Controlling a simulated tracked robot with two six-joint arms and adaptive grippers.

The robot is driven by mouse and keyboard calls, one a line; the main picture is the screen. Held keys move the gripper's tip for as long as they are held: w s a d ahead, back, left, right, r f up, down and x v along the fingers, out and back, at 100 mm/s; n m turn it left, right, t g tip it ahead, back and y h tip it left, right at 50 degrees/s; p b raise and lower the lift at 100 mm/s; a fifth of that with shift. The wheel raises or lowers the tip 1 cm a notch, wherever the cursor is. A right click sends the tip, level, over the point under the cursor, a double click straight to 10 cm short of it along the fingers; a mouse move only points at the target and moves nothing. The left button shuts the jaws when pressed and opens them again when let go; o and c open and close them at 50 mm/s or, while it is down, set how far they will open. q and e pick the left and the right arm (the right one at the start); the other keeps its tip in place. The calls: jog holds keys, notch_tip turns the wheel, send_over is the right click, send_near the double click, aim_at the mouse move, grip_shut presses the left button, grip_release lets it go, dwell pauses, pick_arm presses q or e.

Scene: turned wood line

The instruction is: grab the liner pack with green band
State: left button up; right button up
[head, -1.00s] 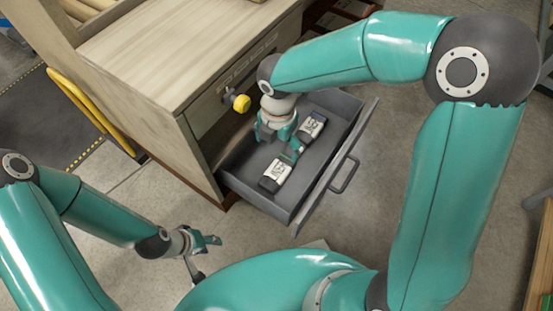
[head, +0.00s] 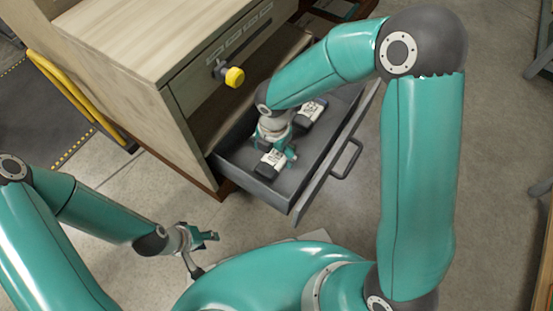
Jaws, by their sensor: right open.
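The open grey drawer (head: 232,166) holds two dark packs with white printed labels. The nearer pack (head: 269,165) lies toward the front left of the drawer, and the farther pack (head: 310,112) lies behind it to the right. I cannot make out a green band on either. My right gripper (head: 284,150) is open, pointing down into the drawer at the nearer pack; its fingers partly cover that pack, and contact cannot be told. My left gripper (head: 205,252) is open and empty, with fingers spread, outside the drawer above the floor.
The wooden cabinet (head: 130,45) stands behind the drawer, with a yellow knob (head: 234,77) sticking out above it. The drawer front carries a dark handle (head: 347,160). A yellow rail (head: 70,85) stands at the left. Floor is clear to the drawer's right.

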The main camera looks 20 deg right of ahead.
notch_tip(320, 180, down, 3)
jog(key=shift+r+b, duration=0.1)
jog(key=shift+b, duration=0.35)
jog(key=shift+w, duration=0.1)
jog(key=c, duration=1.3)
jog(key=shift+r, duration=0.15)
